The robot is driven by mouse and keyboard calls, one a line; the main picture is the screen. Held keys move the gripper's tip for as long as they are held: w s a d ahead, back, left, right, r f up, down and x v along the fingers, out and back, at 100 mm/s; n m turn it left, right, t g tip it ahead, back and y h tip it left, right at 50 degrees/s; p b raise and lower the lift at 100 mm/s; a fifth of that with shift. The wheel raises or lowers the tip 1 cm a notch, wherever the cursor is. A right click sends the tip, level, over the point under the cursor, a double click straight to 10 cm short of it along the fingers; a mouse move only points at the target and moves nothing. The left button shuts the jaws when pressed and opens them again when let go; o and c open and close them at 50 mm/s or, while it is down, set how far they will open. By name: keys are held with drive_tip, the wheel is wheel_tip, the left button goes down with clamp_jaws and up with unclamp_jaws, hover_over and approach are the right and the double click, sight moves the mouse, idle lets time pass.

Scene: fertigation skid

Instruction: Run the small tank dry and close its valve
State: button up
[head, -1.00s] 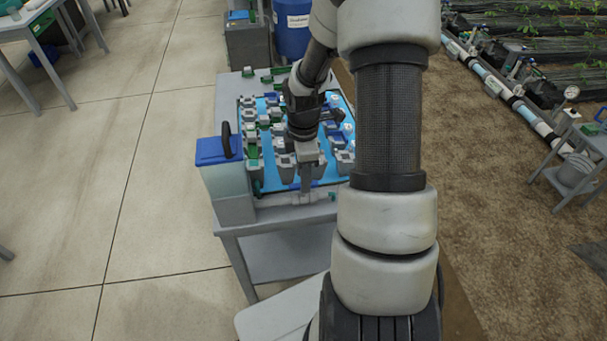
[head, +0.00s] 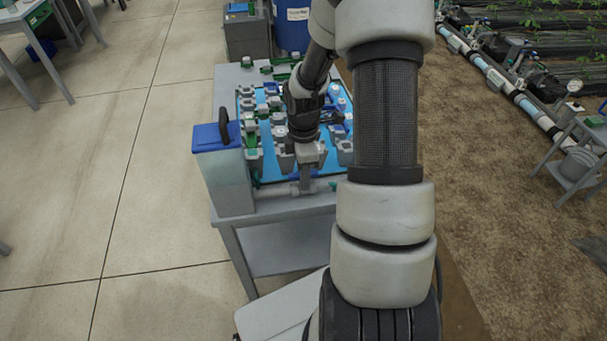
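The small tank (head: 226,178) is a grey translucent box with a blue lid (head: 216,136) and a black handle, at the left front corner of the skid table. A grey pipe (head: 270,196) runs right from it along the table's front edge. My gripper (head: 304,188) points down at this front pipe, right of the tank. Its fingertips are small here and I cannot tell whether they are open or touching the pipe. No valve handle can be made out clearly at the fingers. The liquid level in the tank is not clear.
A blue panel (head: 272,176) with several grey and green fittings covers the table top (head: 228,90) behind my gripper. A blue drum (head: 292,30) and a grey bin (head: 247,38) stand behind. My arm hides the table's right side.

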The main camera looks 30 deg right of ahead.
clamp_jaws()
drive_tip(key=m+b, duration=0.1)
drive_tip(key=m, duration=0.2)
drive_tip(key=shift+f, duration=0.15)
drive_tip(key=m+b, duration=0.1)
drive_tip(key=m, duration=1)
drive_tip(key=shift+m, duration=0.3)
drive_tip(key=m, duration=0.4)
drive_tip(key=shift+m+p, duration=0.3)
drive_tip(key=shift+m, duration=0.1)
drive_tip(key=o, duration=0.5)
unclamp_jaws()
drive_tip(key=shift+r, duration=0.2)
wheel_tip(320, 180, up, 10)
drive_tip(key=p, duration=0.7)
